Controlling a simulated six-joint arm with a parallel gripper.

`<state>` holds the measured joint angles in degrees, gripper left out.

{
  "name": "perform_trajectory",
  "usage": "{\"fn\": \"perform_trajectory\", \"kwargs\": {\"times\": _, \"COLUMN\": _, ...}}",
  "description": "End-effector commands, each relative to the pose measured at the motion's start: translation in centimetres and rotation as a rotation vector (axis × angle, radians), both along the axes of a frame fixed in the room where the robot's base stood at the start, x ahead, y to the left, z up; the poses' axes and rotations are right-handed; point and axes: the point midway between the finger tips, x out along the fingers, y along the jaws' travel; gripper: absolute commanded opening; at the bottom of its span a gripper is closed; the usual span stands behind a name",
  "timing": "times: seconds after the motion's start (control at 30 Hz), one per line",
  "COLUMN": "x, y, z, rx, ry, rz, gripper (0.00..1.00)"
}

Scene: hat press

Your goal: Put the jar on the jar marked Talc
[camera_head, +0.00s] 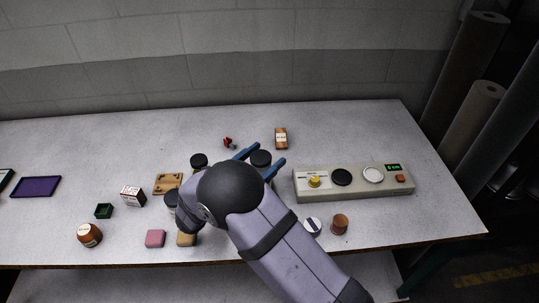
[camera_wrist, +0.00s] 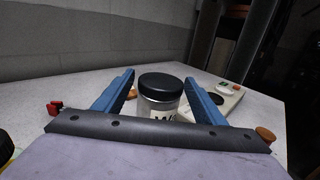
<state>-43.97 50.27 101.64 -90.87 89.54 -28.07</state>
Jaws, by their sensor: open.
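A clear jar with a black lid (camera_wrist: 160,87) stands upright between my gripper's two blue fingers; its label is partly hidden, with what looks like a "W" showing. The same jar's lid shows in the head view (camera_head: 261,158). My gripper (camera_wrist: 160,92) is open around the jar, with a gap visible on each side; in the head view its fingertips (camera_head: 267,152) reach either side of the lid. Another black-lidded jar (camera_head: 199,159) stands to the left, and a third dark-lidded jar (camera_head: 171,197) is partly behind my arm. I cannot read which is marked Talc.
A small box (camera_head: 281,138) and red item (camera_head: 229,142) lie behind. Wooden piece (camera_head: 168,184), carton (camera_head: 132,196) and amber jar (camera_head: 89,235) are left. The back is mostly clear.

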Motion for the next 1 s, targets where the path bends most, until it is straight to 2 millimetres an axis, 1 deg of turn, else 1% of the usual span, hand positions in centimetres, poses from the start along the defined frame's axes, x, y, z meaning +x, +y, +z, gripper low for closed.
{"fn": "perform_trajectory", "kwargs": {"times": 0.03, "x": -0.6, "y": 0.8, "z": -0.3, "rx": 0.001, "ry": -0.001, "rz": 0.005, "gripper": 0.64}}
{"fn": "perform_trajectory", "kwargs": {"times": 0.3, "x": -4.1, "y": 4.3, "z": -0.2, "rx": 0.001, "ry": -0.001, "rz": 0.005, "gripper": 0.64}}
{"fn": "perform_trajectory", "kwargs": {"times": 0.5, "x": -5.8, "y": 5.9, "z": -0.1, "rx": 0.001, "ry": 0.000, "rz": 0.002, "gripper": 0.64}}
{"fn": "perform_trajectory", "kwargs": {"times": 0.7, "x": -6.5, "y": 6.5, "z": 0.0, "rx": 0.000, "ry": 0.000, "rz": 0.000, "gripper": 0.64}}
{"fn": "perform_trajectory", "kwargs": {"times": 1.0, "x": -6.5, "y": 6.5, "z": 0.0, "rx": 0.000, "ry": 0.000, "rz": 0.000, "gripper": 0.64}}
